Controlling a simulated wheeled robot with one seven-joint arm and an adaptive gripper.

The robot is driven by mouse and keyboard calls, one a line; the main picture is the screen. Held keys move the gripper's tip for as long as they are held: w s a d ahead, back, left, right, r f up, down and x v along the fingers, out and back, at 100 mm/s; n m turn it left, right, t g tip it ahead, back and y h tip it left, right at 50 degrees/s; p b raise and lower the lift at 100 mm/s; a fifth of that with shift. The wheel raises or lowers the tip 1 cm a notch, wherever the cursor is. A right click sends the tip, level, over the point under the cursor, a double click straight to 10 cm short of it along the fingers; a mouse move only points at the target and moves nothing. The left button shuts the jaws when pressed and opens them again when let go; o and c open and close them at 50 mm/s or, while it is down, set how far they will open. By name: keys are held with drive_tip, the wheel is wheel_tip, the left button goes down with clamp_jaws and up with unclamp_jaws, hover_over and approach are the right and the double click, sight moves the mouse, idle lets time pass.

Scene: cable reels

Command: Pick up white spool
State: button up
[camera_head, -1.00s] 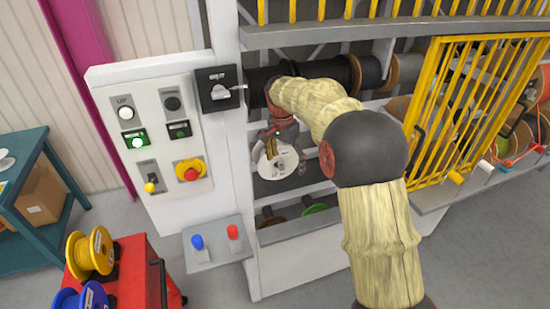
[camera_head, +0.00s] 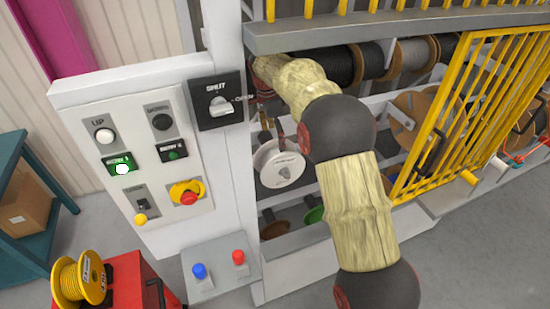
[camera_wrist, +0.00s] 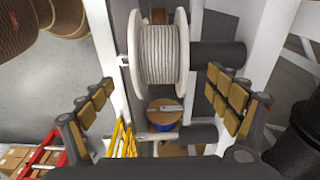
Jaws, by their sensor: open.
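The white spool (camera_head: 279,165) sits in the rack bay, right of the control panel, with its pale round flange facing out. In the wrist view the white spool (camera_wrist: 158,48) shows its two white flanges and grey-white wound cable, at the upper middle. My gripper (camera_wrist: 160,96) is open, with one padded finger on each side of the picture and the spool ahead between them. The fingers look apart from the spool. In the head view my arm hides most of the gripper, just above the spool.
A white control panel (camera_head: 150,150) and post stand left of the bay. A yellow barred gate (camera_head: 455,120) stands on the right. Dark reels (camera_head: 340,64) line the upper shelf. A lower button box (camera_head: 220,270) juts out in front. A red cart (camera_head: 130,285) carries a yellow spool (camera_head: 78,279).

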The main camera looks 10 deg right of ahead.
sight(279, 152)
drive_tip(key=f, duration=0.2)
drive_tip(key=d+f+b, duration=0.1)
drive_tip(key=f, duration=0.2)
drive_tip(key=f+b, duration=0.1)
drive_tip(key=f, duration=0.1)
drive_tip(key=shift+w+d+f, duration=0.2)
drive_tip(key=shift+d, duration=0.15)
drive_tip(key=c, duration=0.3)
drive_tip(key=c, duration=1.4)
drive_tip(key=shift+r, duration=0.15)
drive_tip(key=shift+c, duration=0.3)
drive_tip(key=shift+r, duration=0.1)
